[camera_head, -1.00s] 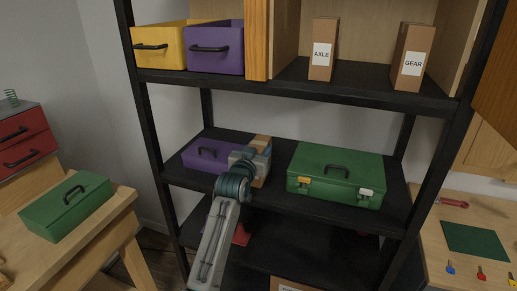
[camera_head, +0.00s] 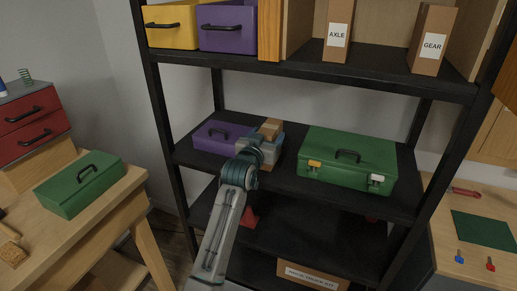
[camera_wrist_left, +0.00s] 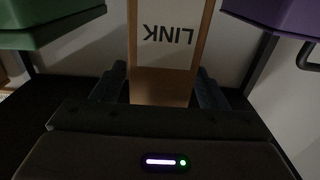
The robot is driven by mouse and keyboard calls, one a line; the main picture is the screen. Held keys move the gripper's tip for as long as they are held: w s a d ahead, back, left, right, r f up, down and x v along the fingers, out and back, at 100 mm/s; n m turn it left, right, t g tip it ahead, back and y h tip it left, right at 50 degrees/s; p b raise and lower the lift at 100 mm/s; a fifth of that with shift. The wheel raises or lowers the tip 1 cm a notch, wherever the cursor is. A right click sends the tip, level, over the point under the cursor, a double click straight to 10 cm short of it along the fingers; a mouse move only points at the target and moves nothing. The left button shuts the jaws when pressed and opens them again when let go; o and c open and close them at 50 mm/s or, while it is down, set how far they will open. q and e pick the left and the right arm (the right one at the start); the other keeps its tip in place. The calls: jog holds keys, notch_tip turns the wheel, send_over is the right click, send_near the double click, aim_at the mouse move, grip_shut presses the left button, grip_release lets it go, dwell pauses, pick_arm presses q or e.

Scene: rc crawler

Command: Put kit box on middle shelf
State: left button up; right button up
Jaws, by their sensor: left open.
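A cardboard box with a white label ending in "KIT" (camera_head: 312,274) sits low under the shelves at the bottom of the head view, partly cut off. The middle shelf (camera_head: 290,187) is black. My left gripper (camera_head: 266,140) reaches over it, between a purple toolbox and a green case. In the wrist view, my left gripper (camera_wrist_left: 168,92) is open, with its fingers on either side of a tan box labelled "LINK" (camera_wrist_left: 168,50). That box also shows past the gripper in the head view (camera_head: 270,127). I cannot tell whether the fingers touch it. My right gripper is not in view.
The purple toolbox (camera_head: 212,137) is left of the gripper and the green case (camera_head: 345,160) right. AXLE (camera_head: 337,35) and GEAR (camera_head: 432,42) boxes stand above. A green toolbox (camera_head: 80,187) is on the left bench. Black posts frame the shelves.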

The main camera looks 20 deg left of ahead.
pick_arm(q)
jog(key=s+b, duration=0.1)
jog(key=s, duration=0.8)
jog(key=shift+s+a+b, duration=0.15)
jog(key=shift+s+b, duration=0.15)
jog(key=shift+s, duration=0.1)
jog(key=s+a+f+g, duration=0.1)
jog(key=s+f+g, duration=0.3)
jog(key=f, duration=1.3)
jog(key=s+a+f+g+y, duration=0.15)
jog(key=s+f, duration=0.35)
jog(key=f, duration=1.2)
jog(key=s+a+f+g+h, duration=0.1)
jog(key=s+a+f+g, duration=0.3)
jog(key=f, duration=1.3)
jog(key=s+d+f+g, duration=0.1)
jog(key=s+f+g, duration=0.1)
jog(key=s+f, duration=1)
jog(key=s+f+g, duration=0.1)
jog(key=s+f, duration=0.4)
jog(key=s, duration=0.5)
jog(key=s+a+f+g, duration=0.1)
jog(key=s+f, duration=0.4)
jog(key=s, duration=0.5)
jog(key=s+a+f+g, duration=0.1)
jog(key=s+f+g, duration=0.2)
jog(key=s, duration=0.8)
jog(key=shift+a+f+y, duration=0.25)
jog(key=shift+f+y, duration=0.2)
jog(key=shift+f, duration=0.45)
